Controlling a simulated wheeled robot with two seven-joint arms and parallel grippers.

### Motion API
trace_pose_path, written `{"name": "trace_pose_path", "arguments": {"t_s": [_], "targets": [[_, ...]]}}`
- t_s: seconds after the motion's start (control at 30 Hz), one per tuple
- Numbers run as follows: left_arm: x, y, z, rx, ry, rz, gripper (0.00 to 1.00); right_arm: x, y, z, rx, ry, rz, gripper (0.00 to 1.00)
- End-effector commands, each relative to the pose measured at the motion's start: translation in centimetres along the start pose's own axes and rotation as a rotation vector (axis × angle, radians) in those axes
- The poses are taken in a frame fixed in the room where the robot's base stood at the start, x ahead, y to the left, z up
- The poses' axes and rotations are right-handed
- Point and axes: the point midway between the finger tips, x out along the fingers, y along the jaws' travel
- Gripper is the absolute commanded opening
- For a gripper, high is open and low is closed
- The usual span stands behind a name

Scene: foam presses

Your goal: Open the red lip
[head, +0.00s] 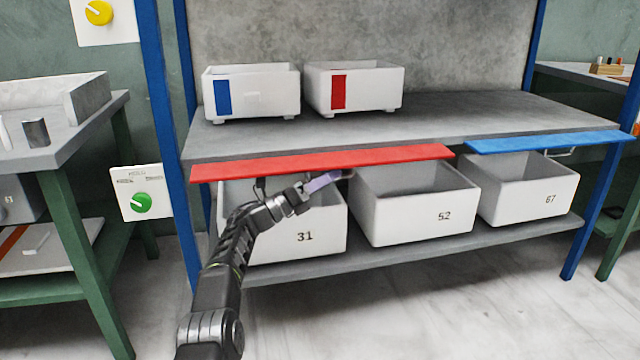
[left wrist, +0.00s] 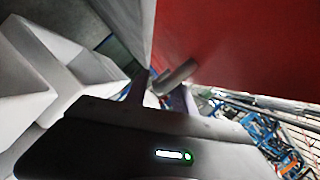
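The red lip (head: 320,163) is a long flat red panel along the left part of the shelf's front edge, above the bins marked 31 and 52. It fills the upper right of the left wrist view (left wrist: 240,40). My left gripper (head: 335,178) is just under the lip's front edge, right of its middle. In the left wrist view, my left gripper's finger area (left wrist: 160,85) is close to the red surface, with a short grey bar there. Whether it grips anything is unclear. My right gripper is not in view.
White bins 31 (head: 305,237), 52 (head: 415,217) and 67 (head: 530,200) stand on the lower shelf. A blue lip (head: 550,142) with a handle below is at the right. Two white bins stand on top, with a blue label (head: 223,97) and a red label (head: 338,92).

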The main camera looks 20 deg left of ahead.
Motion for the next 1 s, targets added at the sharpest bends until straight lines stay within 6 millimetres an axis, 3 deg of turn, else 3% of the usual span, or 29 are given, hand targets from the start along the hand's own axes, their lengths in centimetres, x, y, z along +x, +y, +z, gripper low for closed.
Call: {"name": "trace_pose_path", "arguments": {"t_s": [0.37,0.7,1.0], "targets": [[-2.2,0.1,0.1,-0.002,-0.001,0.001,0.33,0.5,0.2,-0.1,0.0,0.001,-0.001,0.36],[-6.9,0.0,0.1,-0.002,-0.001,0.003,0.33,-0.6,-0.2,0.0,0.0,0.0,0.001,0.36],[-7.7,0.1,0.0,0.0,-0.001,0.001,0.33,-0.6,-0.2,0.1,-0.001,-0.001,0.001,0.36]]}}
